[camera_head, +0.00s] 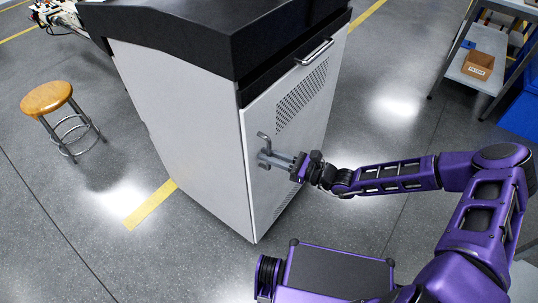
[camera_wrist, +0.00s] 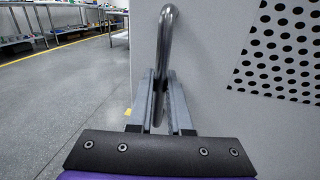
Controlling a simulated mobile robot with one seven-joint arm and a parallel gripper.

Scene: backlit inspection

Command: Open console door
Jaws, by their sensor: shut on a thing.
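The console (camera_head: 185,105) is a grey cabinet with a black top, in the middle of the head view. Its door (camera_head: 290,140) faces right, with a perforated vent panel, and looks shut. A metal door handle (camera_head: 264,138) sits near the door's left edge; it shows in the wrist view as a curved bar (camera_wrist: 168,40). My gripper (camera_head: 268,157) reaches the handle from the right. In the wrist view its two fingers (camera_wrist: 159,105) are closed around the lower part of the handle, which is partly hidden between them.
A stool (camera_head: 47,99) with a round wooden seat stands to the left. A shelf unit (camera_head: 486,55) with a cardboard box (camera_head: 477,66) and a blue bin (camera_head: 522,112) stand at the right. The floor before the door is free except for my own arm and base.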

